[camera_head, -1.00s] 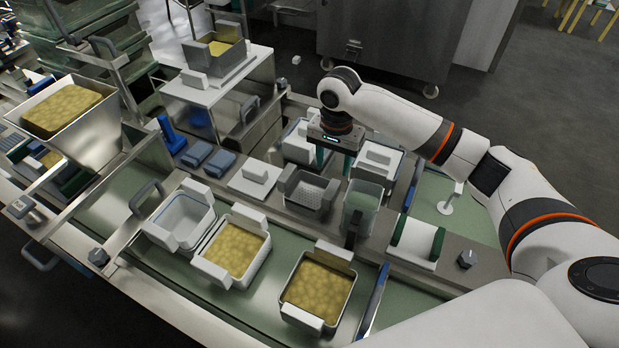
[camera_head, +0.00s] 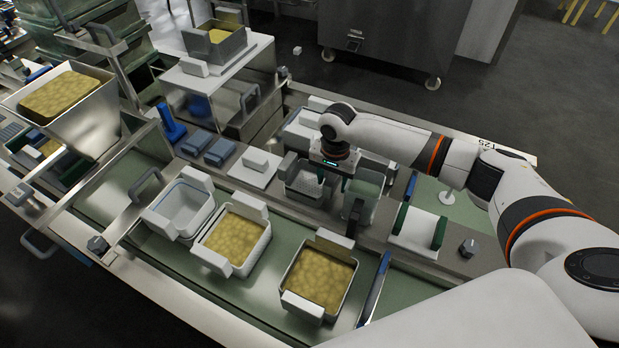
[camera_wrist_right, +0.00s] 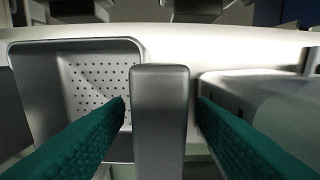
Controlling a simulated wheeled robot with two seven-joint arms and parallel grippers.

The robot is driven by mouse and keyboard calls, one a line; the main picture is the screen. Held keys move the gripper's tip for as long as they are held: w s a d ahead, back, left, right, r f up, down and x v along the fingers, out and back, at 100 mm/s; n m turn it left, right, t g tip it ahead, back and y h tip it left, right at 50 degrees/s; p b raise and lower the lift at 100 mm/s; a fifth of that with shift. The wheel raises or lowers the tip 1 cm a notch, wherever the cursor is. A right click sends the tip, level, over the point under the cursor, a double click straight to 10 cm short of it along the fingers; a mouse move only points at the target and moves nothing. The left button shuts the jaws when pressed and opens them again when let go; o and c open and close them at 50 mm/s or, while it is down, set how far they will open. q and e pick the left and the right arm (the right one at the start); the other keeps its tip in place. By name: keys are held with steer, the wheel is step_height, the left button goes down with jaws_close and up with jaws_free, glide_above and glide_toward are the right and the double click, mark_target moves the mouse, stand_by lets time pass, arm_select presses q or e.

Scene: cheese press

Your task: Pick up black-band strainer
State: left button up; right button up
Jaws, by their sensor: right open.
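The black-band strainer (camera_head: 304,181) is a grey perforated tub with dark grey end blocks, standing in the row at the back of the bench. My right gripper (camera_head: 334,181) is over its right end with green fingers pointing down. In the right wrist view the perforated tub (camera_wrist_right: 95,85) lies on the left. Its grey end block (camera_wrist_right: 160,115) stands between the two green fingers of my open right gripper (camera_wrist_right: 160,105), with a gap visible on the right side. Whether the left finger touches the block I cannot tell. My left gripper is not in view.
A clear greenish container (camera_head: 366,190) stands close to the strainer's right. A white lidded block (camera_head: 255,168) lies to its left. Cheese-filled moulds (camera_head: 236,243) (camera_head: 320,280) and an empty white mould (camera_head: 181,209) stand in front. White tubs are behind.

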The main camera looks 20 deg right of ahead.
jaws_close()
steer(key=shift+r, duration=0.15)
